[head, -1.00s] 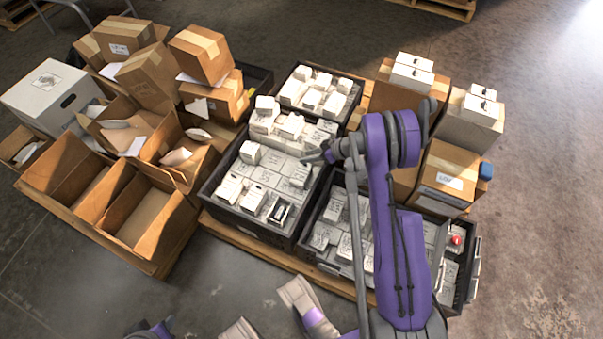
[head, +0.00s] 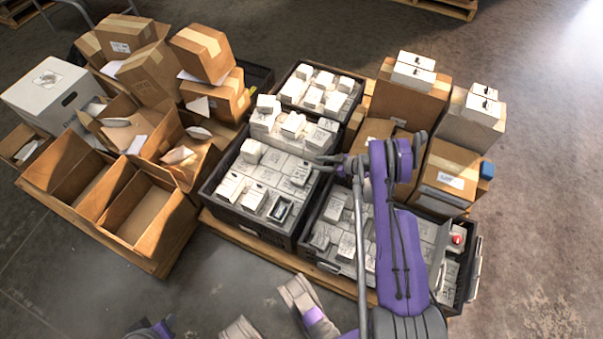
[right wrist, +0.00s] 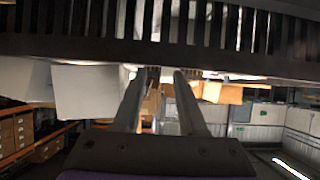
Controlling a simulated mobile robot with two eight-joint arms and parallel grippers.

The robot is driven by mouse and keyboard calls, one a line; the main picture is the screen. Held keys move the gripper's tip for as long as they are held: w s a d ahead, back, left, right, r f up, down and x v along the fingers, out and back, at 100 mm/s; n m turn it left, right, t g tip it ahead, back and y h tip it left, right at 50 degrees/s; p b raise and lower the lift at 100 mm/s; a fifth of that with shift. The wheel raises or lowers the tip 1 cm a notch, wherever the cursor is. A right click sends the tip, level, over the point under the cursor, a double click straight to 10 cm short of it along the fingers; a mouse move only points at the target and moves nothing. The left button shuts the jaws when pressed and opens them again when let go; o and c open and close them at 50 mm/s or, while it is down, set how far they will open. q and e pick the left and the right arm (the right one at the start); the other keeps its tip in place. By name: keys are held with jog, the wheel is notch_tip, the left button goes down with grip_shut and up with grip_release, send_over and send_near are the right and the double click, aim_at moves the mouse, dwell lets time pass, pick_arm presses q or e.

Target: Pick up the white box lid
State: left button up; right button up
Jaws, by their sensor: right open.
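Many small white boxes with lids sit in black crates. One white box (head: 279,209) in the middle crate (head: 247,222) looks open at the top, with a dark inside. I cannot tell which lid is the one named. My right gripper (head: 322,166) is over the right edge of the middle crate, close to its white boxes; its fingers are small in the head view. In the right wrist view its two fingers (right wrist: 156,76) are apart with nothing seen between them, in front of a dark slatted crate wall (right wrist: 60,45).
Cardboard boxes (head: 455,167) stand right of the crates, some with small white boxes on top. Open cardboard bins (head: 150,215) and a larger white box (head: 38,100) stand at the left. A third crate (head: 470,262) is under my right arm. Floor at the right is clear.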

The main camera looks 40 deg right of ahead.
aim_at(309, 166)
jog(key=b+x, duration=0.1)
jog(key=x, duration=0.4)
jog(key=shift+a, duration=0.1)
jog(key=shift+r, duration=0.15)
grip_shut()
